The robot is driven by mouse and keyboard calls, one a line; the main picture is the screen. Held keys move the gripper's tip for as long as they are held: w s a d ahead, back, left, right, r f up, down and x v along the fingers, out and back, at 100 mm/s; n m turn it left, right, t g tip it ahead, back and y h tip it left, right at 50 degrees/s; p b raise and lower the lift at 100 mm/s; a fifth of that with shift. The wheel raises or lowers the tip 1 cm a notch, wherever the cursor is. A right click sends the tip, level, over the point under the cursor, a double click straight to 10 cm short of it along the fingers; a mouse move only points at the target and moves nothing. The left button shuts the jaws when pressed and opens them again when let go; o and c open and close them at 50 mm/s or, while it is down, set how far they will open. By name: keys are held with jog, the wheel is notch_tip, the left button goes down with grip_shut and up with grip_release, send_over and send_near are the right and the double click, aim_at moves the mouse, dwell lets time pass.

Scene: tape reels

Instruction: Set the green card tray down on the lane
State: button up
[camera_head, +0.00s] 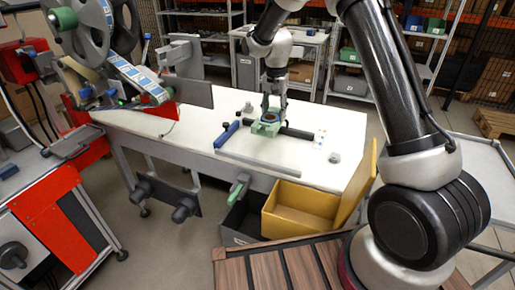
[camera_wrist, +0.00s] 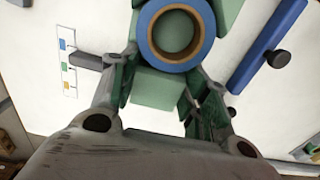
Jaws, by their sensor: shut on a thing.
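The green card tray (camera_head: 265,129) is at my gripper, above or on the white worktop (camera_head: 180,125); I cannot tell whether it touches the surface. In the wrist view the tray (camera_wrist: 157,84) lies between the fingers, carrying a blue-rimmed tape reel (camera_wrist: 151,39) with a brown core. My gripper (camera_head: 272,112) points down and is shut on the tray; its fingers (camera_wrist: 165,85) are on either side of it. A blue bar (camera_head: 227,134) is left of the tray and a black bar (camera_head: 297,132) right of it. No lane marking is clear; the tray hides the surface beneath.
A long grey rail (camera_head: 258,163) runs along the worktop in front of the tray. A yellow bin (camera_head: 300,210) stands below the front edge. A reel machine (camera_head: 125,75) stands left.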

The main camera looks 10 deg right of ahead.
notch_tip(320, 180, down, 10)
jog(key=shift+w+r, duration=0.15)
dwell(0.3)
jog(key=o, duration=1.1)
jog(key=shift+d, duration=0.1)
notch_tip(320, 180, up, 12)
jog(key=shift+r, duration=0.1)
